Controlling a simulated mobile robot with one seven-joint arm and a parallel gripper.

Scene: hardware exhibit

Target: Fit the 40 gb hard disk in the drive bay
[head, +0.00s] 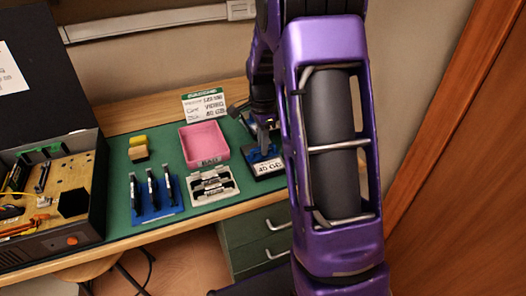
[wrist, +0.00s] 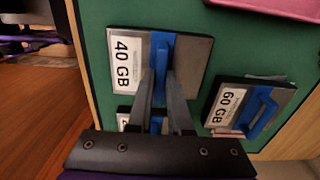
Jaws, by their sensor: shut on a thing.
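The 40 GB hard disk (wrist: 193,62) lies flat on the green mat, label side up, with a blue handle across its top. It also shows in the head view (head: 268,169), partly hidden by my arm. My gripper (wrist: 163,76) is shut on the blue handle from above; in the head view the gripper (head: 263,146) is at the disk. The open computer case (head: 93,225) stands at the far left of the head view. A dark square opening (head: 73,203) inside it may be the drive bay; I cannot tell for sure.
A 60 GB disk (wrist: 228,104) and another, partly hidden disk (wrist: 123,116) lie close by. A pink tray (head: 204,143), a rack of black sticks (head: 153,196), a grey holder (head: 213,187) and a yellow block (head: 138,150) stand between disk and case.

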